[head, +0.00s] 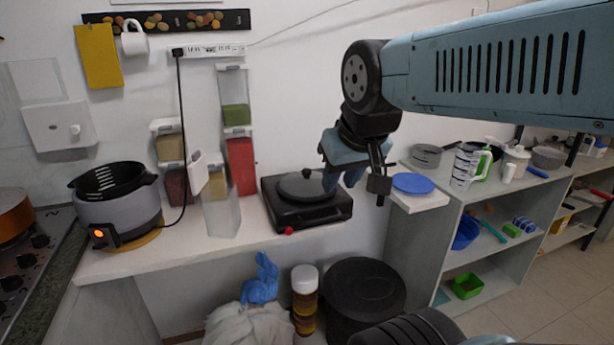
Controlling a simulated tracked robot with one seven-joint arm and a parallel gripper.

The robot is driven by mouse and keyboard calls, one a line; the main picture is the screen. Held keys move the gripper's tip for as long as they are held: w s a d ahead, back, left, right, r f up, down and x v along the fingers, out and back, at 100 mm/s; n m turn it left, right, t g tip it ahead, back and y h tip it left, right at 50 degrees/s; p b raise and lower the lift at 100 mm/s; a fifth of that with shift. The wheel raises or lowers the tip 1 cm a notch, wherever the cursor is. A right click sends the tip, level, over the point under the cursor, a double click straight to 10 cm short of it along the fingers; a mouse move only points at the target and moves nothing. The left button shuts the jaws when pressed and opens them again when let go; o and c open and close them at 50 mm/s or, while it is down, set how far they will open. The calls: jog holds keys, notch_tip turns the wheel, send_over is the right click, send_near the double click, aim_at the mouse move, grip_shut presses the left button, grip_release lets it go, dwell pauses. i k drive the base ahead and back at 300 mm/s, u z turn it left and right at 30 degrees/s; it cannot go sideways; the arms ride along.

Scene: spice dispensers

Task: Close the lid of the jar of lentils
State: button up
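Several clear dispenser jars stand in a group on the left part of the white counter. The front jar (222,216) is clear and looks mostly empty in its lower part. Its white lid (198,173) stands up, open, at the jar's left side. I cannot tell for sure which jar holds the lentils. My gripper (342,182) hangs in the air to the right of the jars, fingers apart and empty, in front of the black hot plate.
The black hot plate (330,213) with a dark lid stands right of the jars. A grey cooker (120,208) stands to their left, with a black cable (181,110) running up to the wall socket strip. A blue disc (412,183) lies on the right shelf unit.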

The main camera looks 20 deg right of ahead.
aim_at(198, 171)
jog(key=k, duration=0.6)
jog(key=u, duration=0.5)
jog(key=i, duration=1.4)
jog(key=z, duration=0.5)
